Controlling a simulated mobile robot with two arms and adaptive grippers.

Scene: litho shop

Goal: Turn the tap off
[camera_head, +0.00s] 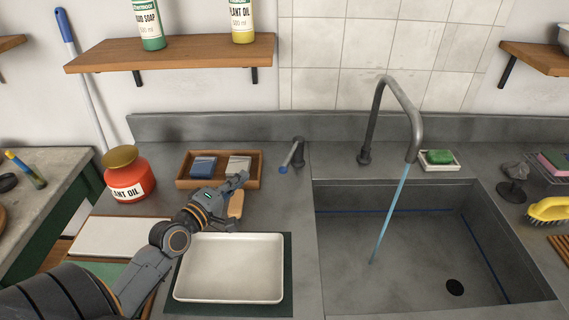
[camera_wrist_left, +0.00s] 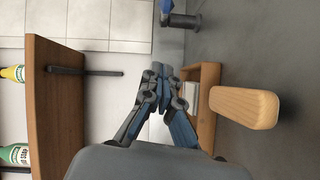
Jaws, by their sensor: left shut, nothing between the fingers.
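The tap's curved grey spout (camera_head: 411,105) rises behind the sink (camera_head: 340,245), and a blue stream of water (camera_head: 391,215) falls from it into the basin. The tap's lever handle (camera_head: 291,155), with a blue tip, stands on the counter to the left of the spout. It also shows at the top of the left wrist view (camera_wrist_left: 180,18). My left gripper (camera_head: 241,178) is shut and empty over the front right of the wooden tray, to the left of and nearer than the lever, apart from it. It also shows in the left wrist view (camera_wrist_left: 160,75). My right gripper is not in view.
A wooden tray (camera_head: 183,183) holds small blocks; a wooden-handled tool (camera_head: 236,206) lies beside it. A white tray (camera_head: 228,293) lies in front. A red jar (camera_head: 130,180) stands left. A shelf (camera_head: 180,54) with bottles hangs above.

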